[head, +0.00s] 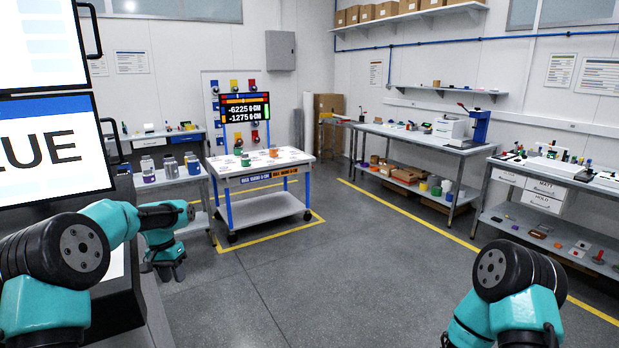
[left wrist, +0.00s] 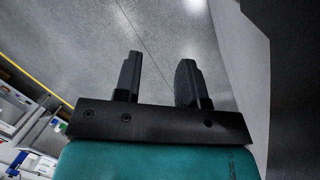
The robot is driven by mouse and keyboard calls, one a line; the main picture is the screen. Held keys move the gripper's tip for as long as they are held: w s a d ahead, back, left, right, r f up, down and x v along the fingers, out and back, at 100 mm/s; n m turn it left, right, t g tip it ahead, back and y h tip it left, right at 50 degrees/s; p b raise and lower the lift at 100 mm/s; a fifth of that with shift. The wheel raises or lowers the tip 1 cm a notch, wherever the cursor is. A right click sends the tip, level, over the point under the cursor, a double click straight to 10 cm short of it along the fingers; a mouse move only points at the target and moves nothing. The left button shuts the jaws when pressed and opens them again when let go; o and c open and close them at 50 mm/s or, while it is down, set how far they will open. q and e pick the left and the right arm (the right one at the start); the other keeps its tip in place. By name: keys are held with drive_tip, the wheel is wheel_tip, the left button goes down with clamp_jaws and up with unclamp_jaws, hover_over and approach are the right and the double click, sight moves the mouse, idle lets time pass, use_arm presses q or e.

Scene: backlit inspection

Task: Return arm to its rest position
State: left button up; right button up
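My left arm comes in from the left in the head view, teal with black joints. Its gripper (head: 170,270) hangs pointing down over the grey floor, beside the edge of the dark bench at the left. In the left wrist view the two black fingers of the left gripper (left wrist: 160,82) stand apart with bare floor between them, so it is open and empty. My right arm shows at the lower right of the head view only as a teal link with a black joint. The right gripper is out of the frame.
A white wheeled cart (head: 262,166) with several small items stands mid-room inside yellow floor lines. Workbenches (head: 420,138) line the right wall. A side table (head: 172,180) with several jars is behind the left gripper. Large screens (head: 45,150) stand close at left. The central floor (head: 330,270) is clear.

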use_arm(q)
drive_tip(key=s+d+f+h, duration=0.1)
drive_tip(key=s+d+f, duration=0.3)
drive_tip(key=f, duration=0.4)
drive_tip(key=s+d+f+n+t, duration=0.1)
drive_tip(key=s+d+f, duration=0.25)
drive_tip(key=f, duration=0.45)
drive_tip(key=s+d+f+h, duration=0.1)
drive_tip(key=s+d+f, duration=0.3)
drive_tip(key=f, duration=0.3)
drive_tip(key=s+d+f, duration=0.2)
drive_tip(key=s, duration=0.5)
drive_tip(key=s+d+f+n, duration=0.1)
drive_tip(key=s+d+f, duration=0.1)
drive_tip(key=s, duration=0.5)
drive_tip(key=s+d+f+n+t, duration=0.1)
drive_tip(key=s+d+f, duration=0.1)
drive_tip(key=s+f, duration=0.2)
drive_tip(key=s, duration=0.2)
drive_tip(key=shift+s+f, duration=0.25)
drive_tip(key=shift+s, duration=0.15)
